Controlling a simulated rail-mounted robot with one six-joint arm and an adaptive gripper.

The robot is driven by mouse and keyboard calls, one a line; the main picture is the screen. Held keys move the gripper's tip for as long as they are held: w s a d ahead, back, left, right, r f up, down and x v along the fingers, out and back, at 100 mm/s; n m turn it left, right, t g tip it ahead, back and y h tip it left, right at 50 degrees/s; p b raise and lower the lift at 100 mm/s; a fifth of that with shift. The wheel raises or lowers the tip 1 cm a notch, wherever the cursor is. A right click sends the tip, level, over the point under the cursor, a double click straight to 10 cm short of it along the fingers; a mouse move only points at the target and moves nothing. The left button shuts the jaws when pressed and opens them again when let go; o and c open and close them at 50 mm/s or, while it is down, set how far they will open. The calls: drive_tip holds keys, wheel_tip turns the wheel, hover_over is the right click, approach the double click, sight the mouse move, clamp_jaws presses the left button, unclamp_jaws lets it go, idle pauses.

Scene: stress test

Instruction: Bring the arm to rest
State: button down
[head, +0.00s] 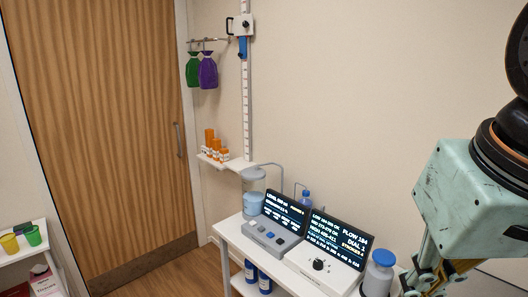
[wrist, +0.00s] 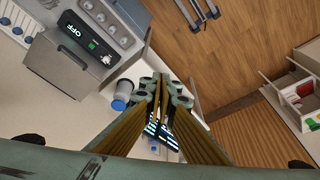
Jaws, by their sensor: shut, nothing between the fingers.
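My gripper shows at the lower right in the head view (head: 412,288), its fingertips cut off or close to the picture's bottom edge. In the wrist view my gripper (wrist: 163,82) has its fingers together at the tips, with nothing between them. It hangs in the air; the room behind it shows past the fingers. My pale green arm link (head: 472,195) fills the right side of the head view.
A white table (head: 232,236) holds two lit display devices (head: 274,225) (head: 330,252). A grey bottle with a blue cap (head: 379,274) stands near my gripper. A wooden door (head: 100,120) is at left. A small shelf (head: 226,163) holds orange bottles.

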drive_tip(key=shift+n, duration=0.3)
drive_tip(key=shift+s+a+f+b, duration=0.15)
drive_tip(key=shift+s+f, duration=0.1)
drive_tip(key=shift+s, duration=0.45)
drive_tip(key=shift+s+f+b, duration=0.1)
drive_tip(key=shift+s+f, duration=0.1)
drive_tip(key=shift+s, duration=0.45)
drive_tip(key=shift+s+a+f+b, duration=0.15)
drive_tip(key=shift+s+f, duration=0.1)
drive_tip(key=shift+s, duration=0.45)
